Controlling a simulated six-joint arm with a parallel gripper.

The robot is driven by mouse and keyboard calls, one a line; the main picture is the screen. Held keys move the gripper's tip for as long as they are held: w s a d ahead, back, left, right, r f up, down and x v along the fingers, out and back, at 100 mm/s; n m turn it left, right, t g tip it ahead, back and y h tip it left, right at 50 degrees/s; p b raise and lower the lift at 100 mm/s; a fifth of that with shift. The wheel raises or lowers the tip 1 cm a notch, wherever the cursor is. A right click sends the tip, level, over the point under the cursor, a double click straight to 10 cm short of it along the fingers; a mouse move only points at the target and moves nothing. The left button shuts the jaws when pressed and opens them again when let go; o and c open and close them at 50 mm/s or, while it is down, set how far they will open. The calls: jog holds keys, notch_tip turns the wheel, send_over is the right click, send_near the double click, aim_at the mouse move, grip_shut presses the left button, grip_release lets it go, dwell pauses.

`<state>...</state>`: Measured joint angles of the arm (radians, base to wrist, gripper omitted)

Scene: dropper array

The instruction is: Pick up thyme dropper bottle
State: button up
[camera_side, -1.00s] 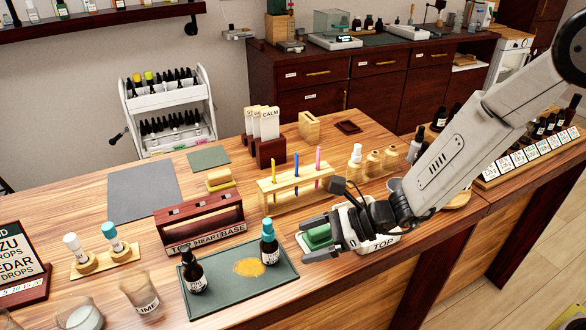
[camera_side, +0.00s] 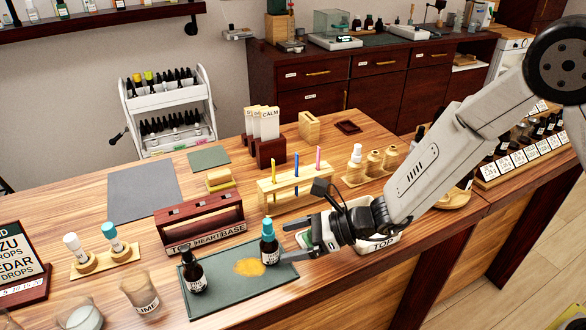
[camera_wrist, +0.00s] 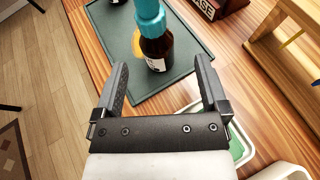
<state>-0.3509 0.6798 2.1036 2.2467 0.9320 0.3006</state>
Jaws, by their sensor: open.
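A dark dropper bottle with a teal cap (camera_side: 268,243) stands upright on the right part of the green tray (camera_side: 228,297). In the wrist view the same bottle (camera_wrist: 155,45) is ahead of the jaws, its label turned partly away and not readable. A second dark bottle with a black cap (camera_side: 194,272) stands on the tray's left part. I cannot read which one is thyme. My gripper (camera_side: 297,242) is open and empty, just right of the teal-capped bottle. In the wrist view the open fingers (camera_wrist: 165,85) point toward it, with the bottle slightly beyond the tips.
An orange-yellow patch (camera_side: 249,267) lies on the tray between the bottles. A wooden rack with coloured droppers (camera_side: 294,187) and a HEART/BASE box (camera_side: 200,222) stand behind. A LIME glass (camera_side: 139,294) is left.

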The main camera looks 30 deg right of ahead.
aim_at(269, 242)
jog(key=shift+x, duration=2.5)
jog(key=shift+s+f, duration=0.1)
jog(key=shift+s, duration=0.05)
jog(key=shift+c, duration=0.2)
grip_shut()
jog(key=shift+r, duration=0.75)
jog(key=s+d+r, duration=0.7)
jog(key=s+r, duration=0.4)
jog(key=s, duration=0.1)
jog(key=shift+r, duration=0.25)
